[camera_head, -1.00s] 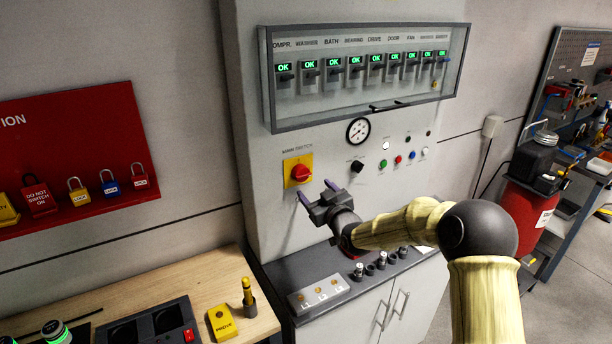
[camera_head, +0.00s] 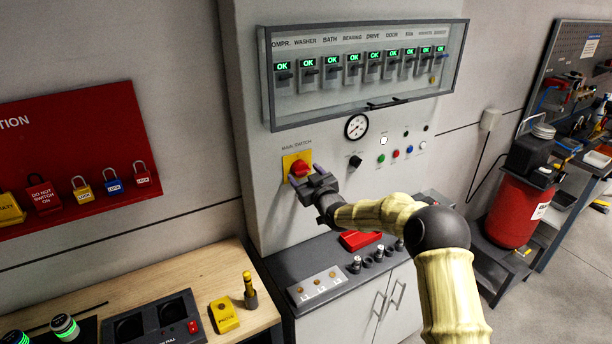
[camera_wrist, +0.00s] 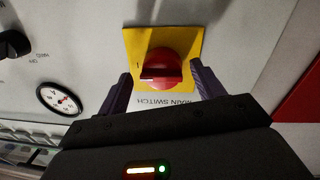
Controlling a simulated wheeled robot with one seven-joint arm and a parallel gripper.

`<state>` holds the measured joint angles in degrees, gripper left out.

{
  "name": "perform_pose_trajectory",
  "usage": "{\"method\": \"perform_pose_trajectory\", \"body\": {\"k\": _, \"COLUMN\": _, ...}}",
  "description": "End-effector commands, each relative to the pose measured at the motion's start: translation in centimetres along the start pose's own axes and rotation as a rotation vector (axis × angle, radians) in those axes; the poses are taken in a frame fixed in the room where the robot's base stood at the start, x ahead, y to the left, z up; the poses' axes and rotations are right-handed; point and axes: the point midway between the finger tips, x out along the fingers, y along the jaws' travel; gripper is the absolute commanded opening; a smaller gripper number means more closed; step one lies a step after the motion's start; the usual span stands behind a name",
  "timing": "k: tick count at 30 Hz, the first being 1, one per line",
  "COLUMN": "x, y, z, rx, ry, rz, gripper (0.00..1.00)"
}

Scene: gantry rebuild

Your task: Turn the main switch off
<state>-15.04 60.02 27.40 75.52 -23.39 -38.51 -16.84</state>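The main switch (camera_head: 299,169) is a red rotary knob on a yellow plate (camera_head: 289,160) on the grey cabinet front, under a "MAIN SWITCH" label. In the wrist view the red knob (camera_wrist: 161,67) appears upside down, its grip bar lying across the picture, with an "I" mark beside it on the plate. My gripper (camera_head: 304,178) is at the switch. In the wrist view its two dark fingers (camera_wrist: 160,88) are spread, one on each side of the knob's lower part, with visible gaps to it. The fingers hold nothing.
Above the switch is a glazed case (camera_head: 268,85) with a row of breakers showing green OK lights. A gauge (camera_head: 356,127) and small buttons sit to the right. Below is a dark ledge with a red block (camera_head: 360,240). Padlocks hang on a red board (camera_head: 75,150) at left.

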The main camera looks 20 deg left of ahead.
Motion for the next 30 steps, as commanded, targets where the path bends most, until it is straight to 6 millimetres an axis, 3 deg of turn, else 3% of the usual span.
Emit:
{"method": "perform_pose_trajectory", "body": {"k": 1, "x": 0.02, "y": -0.12, "z": -0.01, "rx": 0.000, "ry": 0.000, "rz": -0.002, "gripper": 0.58}}
{"method": "perform_pose_trajectory", "body": {"k": 6, "x": 0.03, "y": -0.25, "z": -0.02, "rx": 0.000, "ry": 0.000, "rz": -0.003, "gripper": 0.25}}
{"method": "perform_pose_trajectory", "body": {"k": 20, "x": 0.00, "y": -0.20, "z": 0.31, "rx": -0.043, "ry": 0.004, "rz": -0.001, "gripper": 0.25}}
{"method": "perform_pose_trajectory", "body": {"k": 30, "x": -0.01, "y": -0.25, "z": 0.70, "rx": -0.198, "ry": 0.017, "rz": 0.002, "gripper": 0.25}}
